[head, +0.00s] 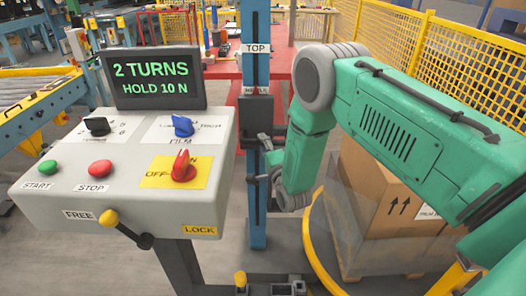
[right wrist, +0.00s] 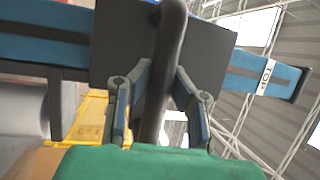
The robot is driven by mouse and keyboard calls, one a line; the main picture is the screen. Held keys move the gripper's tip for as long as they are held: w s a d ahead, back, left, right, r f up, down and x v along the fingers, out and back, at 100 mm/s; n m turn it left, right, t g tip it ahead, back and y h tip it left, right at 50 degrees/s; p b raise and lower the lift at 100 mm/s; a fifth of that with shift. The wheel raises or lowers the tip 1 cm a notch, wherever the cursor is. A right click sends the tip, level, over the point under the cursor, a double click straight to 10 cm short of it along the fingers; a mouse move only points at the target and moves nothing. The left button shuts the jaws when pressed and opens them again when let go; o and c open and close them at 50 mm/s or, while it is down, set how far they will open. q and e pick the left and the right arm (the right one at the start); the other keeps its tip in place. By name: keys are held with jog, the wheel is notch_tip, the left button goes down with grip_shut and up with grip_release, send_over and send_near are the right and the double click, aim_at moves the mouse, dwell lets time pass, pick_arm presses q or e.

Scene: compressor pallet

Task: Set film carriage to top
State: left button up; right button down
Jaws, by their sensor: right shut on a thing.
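The film carriage (head: 257,114) is a dark block on a blue upright mast (head: 257,68), some way below the TOP label (head: 256,48). In the right wrist view the carriage (right wrist: 112,45) shows close up, with a dark bar handle (right wrist: 168,40) in front of it. My right gripper (head: 266,156) is at the carriage's lower side. In the right wrist view its fingers (right wrist: 163,88) are shut on the handle, one on each side. The TOP label also shows there (right wrist: 267,72). My left gripper is out of view.
A control console (head: 125,185) stands left of the mast; its screen (head: 152,78) reads "2 TURNS HOLD 10 N". Its yellow-knobbed lever (head: 108,217) is beside the FREE label. A wrapped carton (head: 375,200) stands behind my right arm. Yellow mesh fencing (head: 460,60) is at the right.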

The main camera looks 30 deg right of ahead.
jog(key=r+p, duration=0.2)
jog(key=r, duration=0.2)
jog(key=r+p, duration=0.2)
jog(key=r, duration=0.2)
jog(key=shift+d+r, duration=0.2)
jog(key=shift+r, duration=0.2)
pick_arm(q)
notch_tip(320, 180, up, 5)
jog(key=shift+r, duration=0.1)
pick_arm(e)
jog(key=shift+s, duration=0.1)
jog(key=c, duration=1.4)
grip_release()
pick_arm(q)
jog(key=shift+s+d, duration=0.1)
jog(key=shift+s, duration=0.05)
pick_arm(e)
jog(key=shift+s, duration=0.1)
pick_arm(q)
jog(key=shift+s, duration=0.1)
pick_arm(e)
jog(key=shift+f, duration=0.1)
jog(key=shift+s, duration=0.25)
jog(key=v, duration=1.1)
jog(key=shift+s+f, duration=0.2)
